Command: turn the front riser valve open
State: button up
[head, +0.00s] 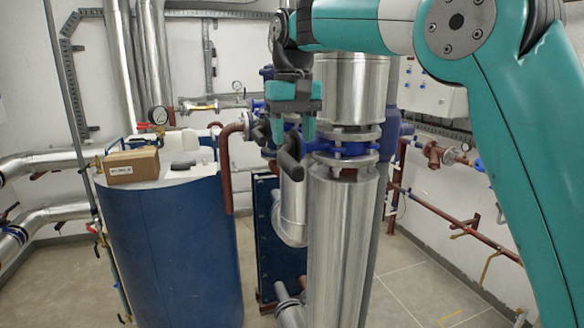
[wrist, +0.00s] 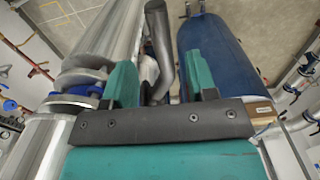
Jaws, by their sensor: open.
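The front riser valve (head: 350,150) is a blue body between metal flanges on the thick silver riser in the head view. Its dark grey lever (head: 291,163) sticks out at the left of the riser. My gripper (head: 294,130) is open and points down just above the lever, left of the riser. In the wrist view the blue valve body (wrist: 84,101) shows at the left. The lever (wrist: 158,45) lies between the two teal fingers of my gripper (wrist: 161,82), closer to the left one. I cannot tell whether a finger touches it.
A blue tank (head: 172,250) stands at the left with a cardboard box (head: 132,165) on top. A blue plate exchanger (head: 280,240) stands behind the riser. Red pipes (head: 455,222) run along the right wall. Floor is clear at the right.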

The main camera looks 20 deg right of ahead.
aim_at(293, 161)
notch_tip(293, 161, down, 6)
jog(key=shift+f+p, duration=0.2)
jog(key=shift+p, duration=0.4)
jog(key=shift+c, duration=0.4)
jog(key=shift+f, duration=0.1)
grip_shut()
